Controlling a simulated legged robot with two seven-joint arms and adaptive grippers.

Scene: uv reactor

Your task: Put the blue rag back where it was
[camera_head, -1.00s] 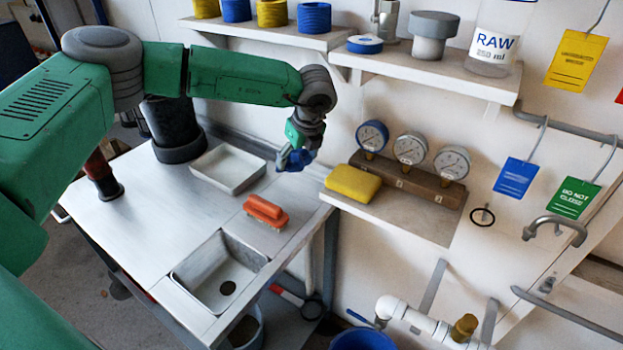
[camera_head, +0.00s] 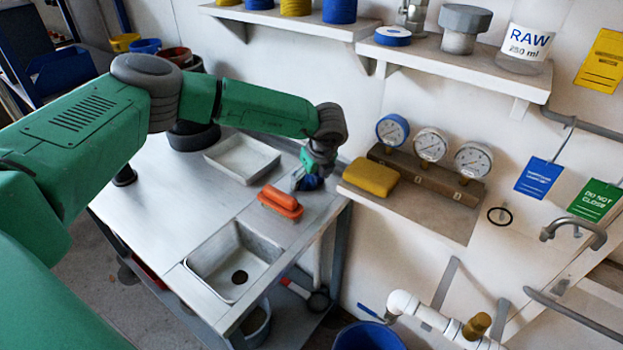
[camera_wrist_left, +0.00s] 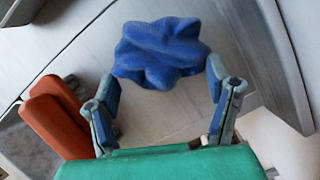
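The blue rag (camera_head: 312,183) is a crumpled lump at the back right of the steel bench (camera_head: 165,190). My left gripper (camera_head: 304,181) is just above it and partly hides it in the head view. In the left wrist view the rag (camera_wrist_left: 160,52) lies on the grey bench top at the fingertips. My left gripper (camera_wrist_left: 163,95) is open there, with its fingers spread apart. The right fingertip is close to the rag's edge; I cannot tell whether they touch. My right gripper is not in view.
An orange brush (camera_head: 281,200) lies just left of the rag, with the sink (camera_head: 212,262) in front. A white tray (camera_head: 268,172) is behind. A wall shelf (camera_head: 430,215) with a yellow sponge (camera_head: 371,177) and gauges (camera_head: 430,145) is close on the right.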

